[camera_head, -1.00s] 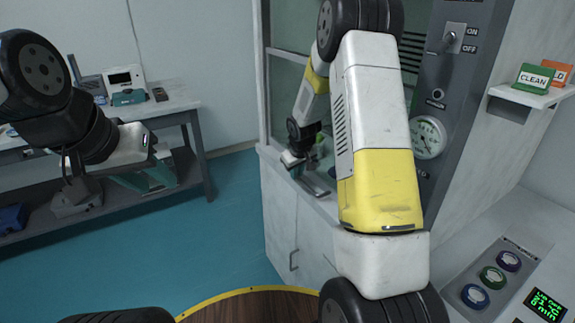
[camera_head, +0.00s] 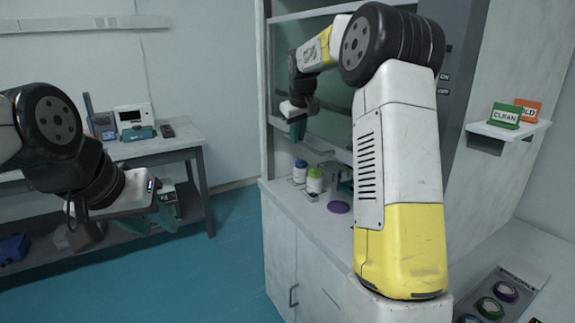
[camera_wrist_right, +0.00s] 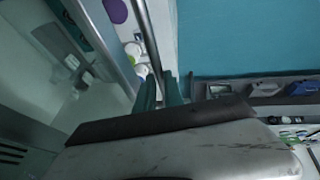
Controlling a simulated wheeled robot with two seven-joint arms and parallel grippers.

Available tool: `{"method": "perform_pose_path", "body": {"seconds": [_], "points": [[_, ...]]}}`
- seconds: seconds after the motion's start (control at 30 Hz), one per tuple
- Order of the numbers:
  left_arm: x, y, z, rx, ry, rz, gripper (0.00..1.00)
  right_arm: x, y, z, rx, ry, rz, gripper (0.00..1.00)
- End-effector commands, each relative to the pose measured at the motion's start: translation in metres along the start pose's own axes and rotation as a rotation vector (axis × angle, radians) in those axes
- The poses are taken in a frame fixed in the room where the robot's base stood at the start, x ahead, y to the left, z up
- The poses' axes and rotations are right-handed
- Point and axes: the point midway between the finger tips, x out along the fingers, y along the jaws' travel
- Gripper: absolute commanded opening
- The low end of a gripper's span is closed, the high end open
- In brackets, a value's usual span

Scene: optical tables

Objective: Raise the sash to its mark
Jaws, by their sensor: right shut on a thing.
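The fume hood's glass sash (camera_head: 335,122) fills the hood's front, with a light rail (camera_head: 318,145) along its lower edge, partly hidden behind my right arm. My right gripper (camera_head: 297,125) is at the left part of this rail, above the worktop. In the right wrist view the rail (camera_wrist_right: 146,38) runs down between the teal fingertips (camera_wrist_right: 161,88), which are shut on it. I cannot make out the height mark. My left gripper (camera_head: 166,205) hangs at the left in front of the side bench, clear of the hood; its jaw opening is unclear.
Bottles with white and green (camera_head: 314,181) parts and a purple disc (camera_head: 338,207) are on the hood worktop (camera_head: 290,205). A shelf (camera_head: 510,130) with CLEAN and orange signs is at the right. A side bench (camera_head: 165,145) with instruments stands left. The teal floor between is clear.

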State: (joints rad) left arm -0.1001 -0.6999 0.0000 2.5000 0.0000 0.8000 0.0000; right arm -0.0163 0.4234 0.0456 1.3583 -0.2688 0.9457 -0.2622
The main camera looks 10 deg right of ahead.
Motion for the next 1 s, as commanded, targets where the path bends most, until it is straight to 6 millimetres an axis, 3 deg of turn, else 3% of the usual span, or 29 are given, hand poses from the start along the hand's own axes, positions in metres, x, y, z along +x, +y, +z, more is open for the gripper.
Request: {"method": "perform_pose_path", "body": {"seconds": [0.03,0.2,0.4,0.63,1.0], "points": [[0.000,0.000,0.000,0.000,0.000,0.000,0.36,-0.019,0.004,-0.009,0.001,0.009,0.003,0.00],[0.000,0.000,0.000,0.000,0.000,0.000,0.36,-0.064,0.014,-0.028,0.000,0.007,0.003,0.00],[0.000,0.000,0.000,0.000,0.000,0.000,0.36,-0.099,0.021,-0.042,0.001,0.004,0.002,0.00],[0.000,0.000,0.000,0.000,0.000,0.000,0.36,-0.119,0.025,-0.050,0.000,0.002,0.001,0.00],[0.000,0.000,0.000,0.000,0.000,0.000,0.36,-0.124,0.026,-0.051,0.000,0.001,0.001,0.00]]}}
